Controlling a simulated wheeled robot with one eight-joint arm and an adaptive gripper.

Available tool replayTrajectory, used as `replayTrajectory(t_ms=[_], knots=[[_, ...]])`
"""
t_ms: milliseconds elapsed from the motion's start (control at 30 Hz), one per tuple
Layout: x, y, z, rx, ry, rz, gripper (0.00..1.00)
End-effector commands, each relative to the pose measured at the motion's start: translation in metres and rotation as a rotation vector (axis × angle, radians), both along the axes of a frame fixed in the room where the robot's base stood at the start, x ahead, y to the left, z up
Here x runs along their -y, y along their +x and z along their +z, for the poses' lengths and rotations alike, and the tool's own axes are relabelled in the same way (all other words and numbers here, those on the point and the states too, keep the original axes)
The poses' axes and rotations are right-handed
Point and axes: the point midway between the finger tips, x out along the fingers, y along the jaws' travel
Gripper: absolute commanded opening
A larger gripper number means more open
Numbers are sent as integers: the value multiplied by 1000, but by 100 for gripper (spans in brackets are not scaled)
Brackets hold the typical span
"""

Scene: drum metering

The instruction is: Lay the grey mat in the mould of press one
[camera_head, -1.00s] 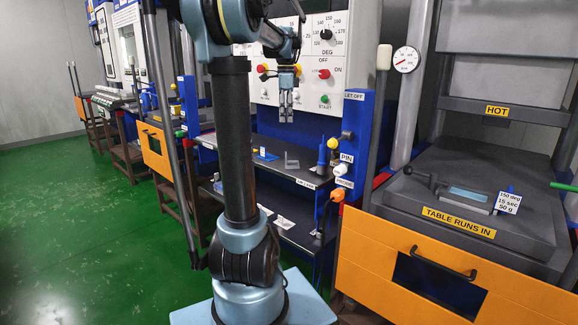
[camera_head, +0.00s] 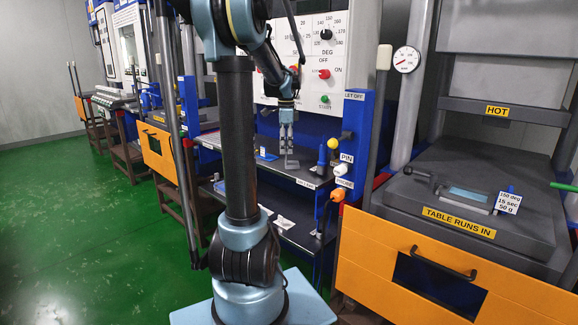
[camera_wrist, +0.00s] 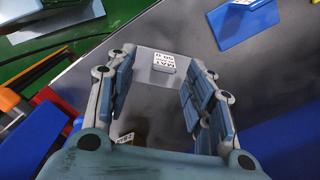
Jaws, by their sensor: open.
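A light grey piece (camera_wrist: 150,78) with a white label lies on the dark shelf top; the upside-down lettering seems to include "MAT". In the head view it shows as a small grey shape (camera_head: 292,165), partly hidden by my gripper. My gripper (camera_head: 288,149) points down at it. In the wrist view my gripper (camera_wrist: 160,92) is open, one finger on each side of the piece; whether they touch it I cannot tell. At the right, a mould (camera_head: 468,194) with a pale blue inset sits on the press table (camera_head: 520,232), beneath the "HOT" plate.
A blue piece (camera_wrist: 225,27) lies on the shelf (camera_head: 310,177) beside the grey one. A blue post (camera_head: 352,150) with a yellow knob stands right of the shelf. The control panel (camera_head: 325,60) is behind my gripper. An orange guard (camera_head: 400,270) fronts the press table.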

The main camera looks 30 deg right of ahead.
Motion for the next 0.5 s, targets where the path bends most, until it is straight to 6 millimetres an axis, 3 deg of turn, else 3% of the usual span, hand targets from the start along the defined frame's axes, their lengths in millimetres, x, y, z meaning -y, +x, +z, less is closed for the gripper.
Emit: replayTrajectory(t_ms=[300, 500], knots=[[2, 6, -40, 0, 0, 0, 48], [1, 6, -48, 0, 0, 0, 48]])
